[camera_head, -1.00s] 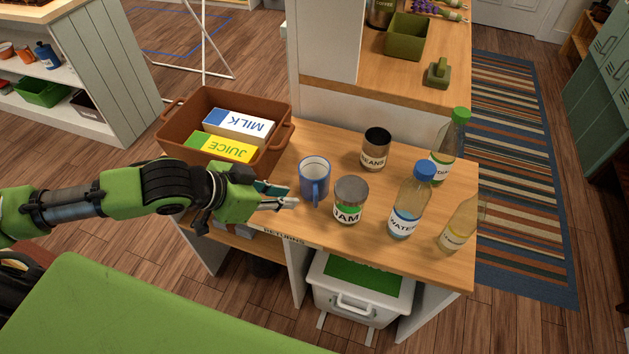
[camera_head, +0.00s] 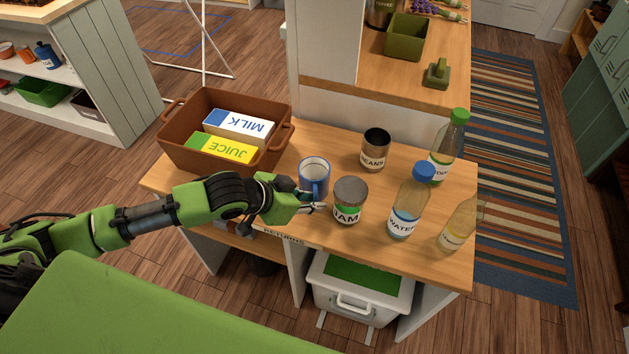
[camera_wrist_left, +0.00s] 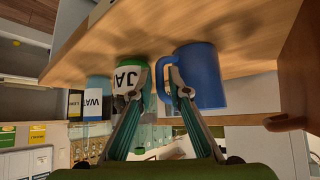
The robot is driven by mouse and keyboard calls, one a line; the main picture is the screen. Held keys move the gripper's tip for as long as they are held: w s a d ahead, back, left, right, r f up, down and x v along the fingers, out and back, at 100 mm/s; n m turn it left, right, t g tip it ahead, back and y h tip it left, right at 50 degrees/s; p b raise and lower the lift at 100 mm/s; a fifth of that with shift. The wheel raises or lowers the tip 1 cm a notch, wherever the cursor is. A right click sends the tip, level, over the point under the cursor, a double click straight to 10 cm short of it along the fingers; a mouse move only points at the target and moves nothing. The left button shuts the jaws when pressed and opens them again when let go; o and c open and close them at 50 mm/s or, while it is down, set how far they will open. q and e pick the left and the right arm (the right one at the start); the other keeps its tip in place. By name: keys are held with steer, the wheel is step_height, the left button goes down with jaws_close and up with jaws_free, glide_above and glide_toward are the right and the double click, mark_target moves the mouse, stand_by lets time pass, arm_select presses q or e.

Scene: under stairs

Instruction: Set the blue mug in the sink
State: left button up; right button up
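The blue mug (camera_head: 313,176) stands upright on the wooden counter, its handle toward my left gripper. In the left wrist view, which is upside down, the mug (camera_wrist_left: 205,75) is at the right, its handle just behind the finger tips. My left gripper (camera_head: 314,202) is at the handle, fingers apart; the wrist view shows a gap between the tips (camera_wrist_left: 152,74). I cannot tell whether a finger touches the handle. The jam jar (camera_head: 350,201) stands close to the right of the fingertips. My right gripper and the sink are not in view.
A brown crate (camera_head: 187,160) with milk and juice cartons stands at the counter's left. A beans can (camera_head: 375,150), water bottle (camera_head: 408,207) and other bottles stand to the right. A white bin (camera_head: 359,292) with green contents is under the counter's front edge.

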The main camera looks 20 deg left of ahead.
arm_select(q)
jaws_close()
